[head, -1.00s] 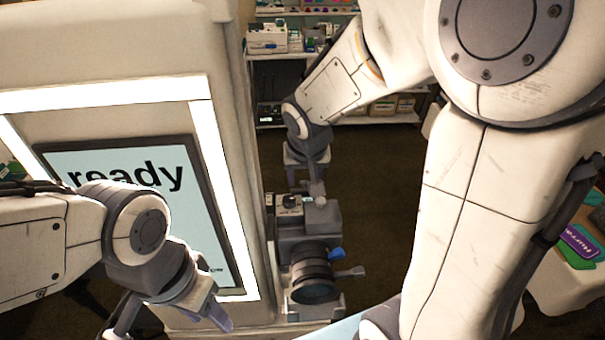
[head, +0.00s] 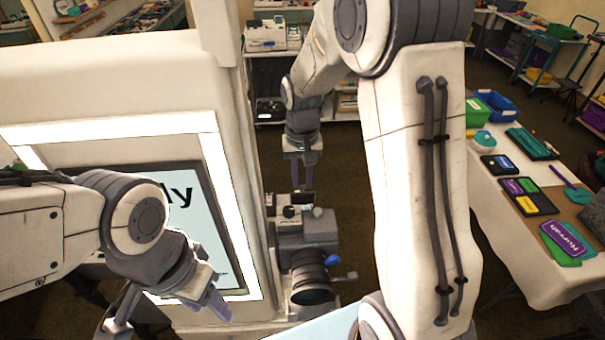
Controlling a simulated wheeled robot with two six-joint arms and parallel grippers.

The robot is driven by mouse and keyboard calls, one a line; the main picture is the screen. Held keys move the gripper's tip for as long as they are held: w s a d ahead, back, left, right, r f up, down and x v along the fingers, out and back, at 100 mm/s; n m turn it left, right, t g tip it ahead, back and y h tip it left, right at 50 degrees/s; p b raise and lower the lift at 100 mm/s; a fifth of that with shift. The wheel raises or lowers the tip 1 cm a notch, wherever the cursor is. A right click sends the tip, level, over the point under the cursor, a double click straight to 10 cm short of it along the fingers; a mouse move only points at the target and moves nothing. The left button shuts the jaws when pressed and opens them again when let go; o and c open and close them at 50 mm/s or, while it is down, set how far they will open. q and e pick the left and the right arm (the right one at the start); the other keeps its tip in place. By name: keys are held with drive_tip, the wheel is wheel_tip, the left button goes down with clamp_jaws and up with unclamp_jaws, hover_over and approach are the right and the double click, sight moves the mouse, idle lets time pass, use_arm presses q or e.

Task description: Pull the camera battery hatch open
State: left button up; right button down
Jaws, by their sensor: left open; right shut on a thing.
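The camera (head: 308,244) is grey and stands beside the white booth panel, its dark lens facing the front. A small dark hatch (head: 303,198) stands raised at the top of the camera. My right gripper (head: 302,186) comes down from above, with its fingertips at the upper edge of this hatch. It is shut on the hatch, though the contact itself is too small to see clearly. My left gripper (head: 165,318) is open and empty at lower left, in front of the booth screen and apart from the camera.
The booth screen (head: 180,200) with its bright frame is close on the left of the camera. A blue lever (head: 334,260) sticks out at the lens's right. A table (head: 500,225) with coloured signs and trays stands at right. Shelves (head: 265,75) are behind.

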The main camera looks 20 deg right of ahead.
drive_tip(key=shift+w+d+f+g+y, duration=0.2)
drive_tip(key=shift+w+f+g+y, duration=0.35)
drive_tip(key=shift+g, duration=0.8)
drive_tip(key=shift+w+d+f+g+y, duration=0.25)
drive_tip(key=shift+w+f+g, duration=0.55)
drive_tip(key=shift+g, duration=0.6)
drive_tip(key=shift+w+d+f+g+y, duration=0.2)
drive_tip(key=shift+w+f+g+y, duration=0.25)
drive_tip(key=shift+w+g, duration=0.7)
drive_tip(key=shift+s+g, duration=0.2)
drive_tip(key=shift+g, duration=0.1)
drive_tip(key=c, duration=0.7)
unclamp_jaws()
drive_tip(key=shift+c, duration=0.2)
